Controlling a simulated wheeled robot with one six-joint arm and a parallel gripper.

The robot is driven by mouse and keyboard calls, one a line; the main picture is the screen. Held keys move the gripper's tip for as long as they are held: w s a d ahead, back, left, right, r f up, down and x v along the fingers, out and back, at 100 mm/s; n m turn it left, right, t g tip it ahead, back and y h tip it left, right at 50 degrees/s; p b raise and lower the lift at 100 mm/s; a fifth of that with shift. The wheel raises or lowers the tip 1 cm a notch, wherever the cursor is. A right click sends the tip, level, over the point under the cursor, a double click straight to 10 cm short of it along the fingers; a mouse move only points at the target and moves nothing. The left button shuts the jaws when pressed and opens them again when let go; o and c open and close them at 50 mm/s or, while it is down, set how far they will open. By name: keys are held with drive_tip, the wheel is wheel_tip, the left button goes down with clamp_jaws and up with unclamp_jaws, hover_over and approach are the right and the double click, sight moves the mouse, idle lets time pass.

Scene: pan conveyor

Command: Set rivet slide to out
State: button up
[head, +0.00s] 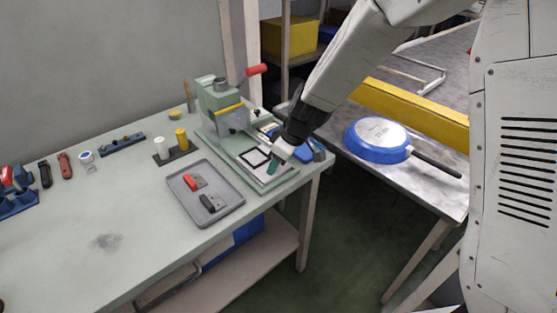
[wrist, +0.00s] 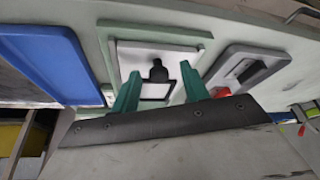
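The green rivet press (head: 222,105) stands at the back right corner of the bench. In front of it lies its light slide plate (head: 270,172) with a black square outline, on a green base. In the wrist view the slide plate (wrist: 190,58) carries a dark knob (wrist: 158,72). My gripper (head: 272,167) has teal fingers and hangs over the front right part of the plate. In the wrist view my gripper (wrist: 158,78) is open, with a finger on each side of the knob. I see no contact with the knob. My arm hides part of the press base.
A grey tray (head: 228,217) with a red and a black piece lies left of the plate. A blue item (head: 314,152) is close right of my gripper. A red lever (head: 257,69) rises from the press. A blue pan (head: 365,150) lies on the right-hand table.

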drive_tip(key=shift+r, duration=0.15)
drive_tip(key=v, duration=0.7)
drive_tip(key=shift+d+r, duration=0.15)
drive_tip(key=shift+r, duration=0.1)
drive_tip(key=shift+s, duration=0.1)
drive_tip(key=s+d+r+m+h, duration=0.1)
drive_tip(key=s+d+r+m, duration=0.3)
drive_tip(key=s, duration=0.6)
drive_tip(key=s+d+r+m+h, duration=0.1)
drive_tip(key=s+d+r+m, duration=0.3)
drive_tip(key=s+d, duration=0.5)
drive_tip(key=s+d+r+m+h, duration=0.1)
drive_tip(key=s+d+r+m, duration=0.2)
drive_tip(key=s, duration=0.7)
drive_tip(key=shift+s+d+r+m+g+h, duration=0.4)
drive_tip(key=shift+d+r, duration=0.6)
drive_tip(key=shift+d, duration=0.75)
